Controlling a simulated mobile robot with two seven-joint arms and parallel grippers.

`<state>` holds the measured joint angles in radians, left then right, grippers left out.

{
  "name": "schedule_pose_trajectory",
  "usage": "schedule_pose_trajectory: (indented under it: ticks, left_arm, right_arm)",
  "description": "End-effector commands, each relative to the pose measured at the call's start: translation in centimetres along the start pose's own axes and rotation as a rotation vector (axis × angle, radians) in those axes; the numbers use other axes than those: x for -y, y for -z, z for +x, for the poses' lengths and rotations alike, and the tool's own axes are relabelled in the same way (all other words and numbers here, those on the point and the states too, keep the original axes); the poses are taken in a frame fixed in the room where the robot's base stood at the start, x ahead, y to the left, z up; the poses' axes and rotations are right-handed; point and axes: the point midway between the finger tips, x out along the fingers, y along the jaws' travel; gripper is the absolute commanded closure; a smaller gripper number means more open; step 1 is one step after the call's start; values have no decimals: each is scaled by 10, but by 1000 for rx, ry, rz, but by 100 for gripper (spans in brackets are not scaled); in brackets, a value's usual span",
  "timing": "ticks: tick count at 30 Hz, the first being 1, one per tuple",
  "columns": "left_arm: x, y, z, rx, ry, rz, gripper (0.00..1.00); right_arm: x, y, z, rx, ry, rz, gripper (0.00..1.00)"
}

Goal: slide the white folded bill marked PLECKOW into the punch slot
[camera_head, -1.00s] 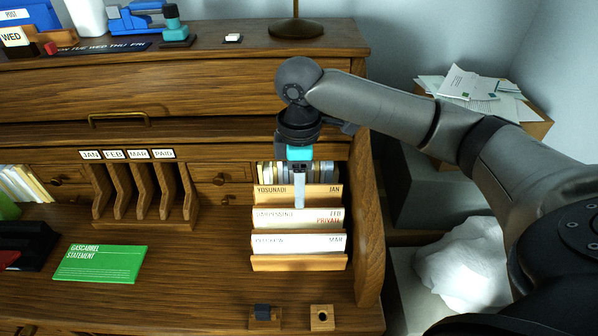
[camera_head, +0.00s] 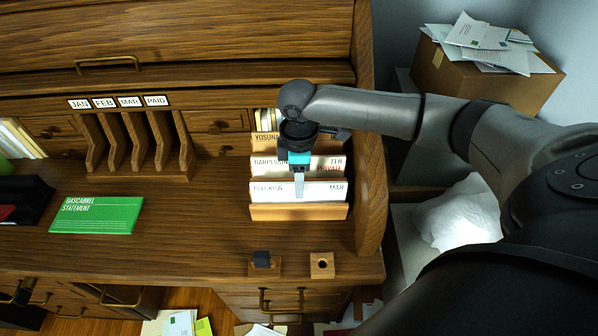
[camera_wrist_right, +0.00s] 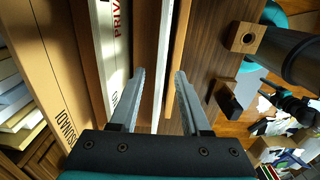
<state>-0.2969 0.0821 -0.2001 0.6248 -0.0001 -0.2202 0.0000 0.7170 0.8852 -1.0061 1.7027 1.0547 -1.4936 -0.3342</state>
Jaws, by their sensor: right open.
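The white folded bill marked PLECKOW (camera_head: 272,192) stands upright in the front MAR slot of the wooden rack (camera_head: 300,213). My right gripper (camera_head: 299,197) points down over the bill's middle. In the right wrist view the open fingers (camera_wrist_right: 157,72) straddle the line of a thin white edge (camera_wrist_right: 166,35) and a wooden divider; I cannot tell whether they touch. Two small wooden blocks stand on the desk front: one with a dark upright piece (camera_head: 262,260), one with a round hole (camera_head: 322,264). What looks like my left gripper (camera_wrist_right: 266,84) is small in the wrist view.
Other bills stand behind in the rack, including a FEB PRIVATE one (camera_head: 270,166). The desk's right side panel (camera_head: 370,190) rises close to the rack. A green statement (camera_head: 97,215) lies at left. The desk between it and the blocks is clear.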

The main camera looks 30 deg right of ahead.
Motion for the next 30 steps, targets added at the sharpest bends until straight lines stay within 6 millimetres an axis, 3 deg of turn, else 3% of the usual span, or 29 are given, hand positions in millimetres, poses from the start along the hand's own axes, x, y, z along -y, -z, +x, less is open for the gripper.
schedule_pose_trajectory:
  ticks: [8, 21, 30]
  left_arm:
    - [-2, 0, 0, 0, -3, -2, 27]
    - [-3, -4, 0, 6, -3, -2, 27]
    - [-3, -5, 0, 8, -4, -2, 27]
  right_arm:
    - [0, 0, 2, 0, 0, -1, 53]
    - [0, 0, 2, 0, 0, -1, 100]
    - [-1, 0, 1, 0, -3, 0, 100]
